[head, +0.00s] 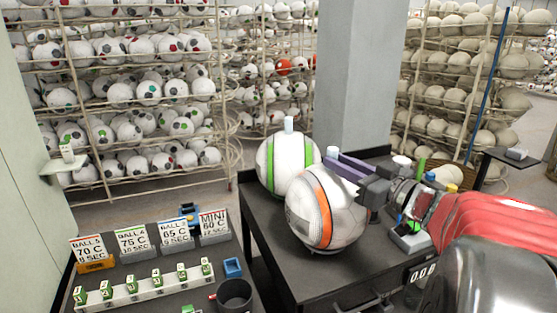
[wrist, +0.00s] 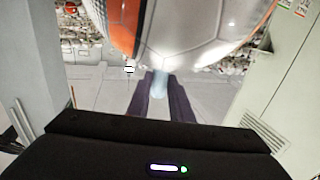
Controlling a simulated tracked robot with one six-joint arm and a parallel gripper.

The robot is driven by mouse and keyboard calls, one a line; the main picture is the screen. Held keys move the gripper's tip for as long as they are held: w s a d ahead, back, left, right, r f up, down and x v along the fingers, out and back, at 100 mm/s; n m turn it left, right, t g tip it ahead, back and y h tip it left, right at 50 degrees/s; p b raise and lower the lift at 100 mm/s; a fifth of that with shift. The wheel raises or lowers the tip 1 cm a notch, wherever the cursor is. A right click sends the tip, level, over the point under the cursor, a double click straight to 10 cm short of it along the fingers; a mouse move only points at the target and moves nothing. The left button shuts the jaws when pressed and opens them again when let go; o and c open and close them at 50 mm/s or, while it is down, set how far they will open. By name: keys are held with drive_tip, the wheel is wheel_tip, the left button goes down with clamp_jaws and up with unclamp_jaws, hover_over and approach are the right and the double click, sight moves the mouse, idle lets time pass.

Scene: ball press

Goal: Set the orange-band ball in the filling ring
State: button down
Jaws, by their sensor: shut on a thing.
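The orange-band ball (head: 325,208) is white with an orange stripe, over the dark bench (head: 262,222). My gripper (head: 336,158) has purple fingers shut on the pale stem (head: 333,152) at the ball's top. In the wrist view the stem (wrist: 159,86) sits between my fingers, and the orange-band ball (wrist: 185,28) fills the top of the picture. I cannot tell whether the ball touches what is below it. The filling ring cannot be made out; the ball may hide it. A green-band ball (head: 275,165) with its own pale stem stands just behind, left.
A side table at left holds label cards (head: 130,238), a white rack of small green-topped items (head: 140,287), a blue holder (head: 233,267) and a dark cup (head: 234,294). A display (head: 421,272) reads 0.00. A grey pillar (head: 358,85) rises behind the bench.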

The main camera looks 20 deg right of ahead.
drive_tip(key=shift+f, duration=0.1)
drive_tip(key=c, duration=1.6)
unclamp_jaws()
drive_tip(key=shift+s+r, duration=0.15)
drive_tip(key=shift+r, duration=0.05)
drive_tip(key=shift+v, duration=5.85)
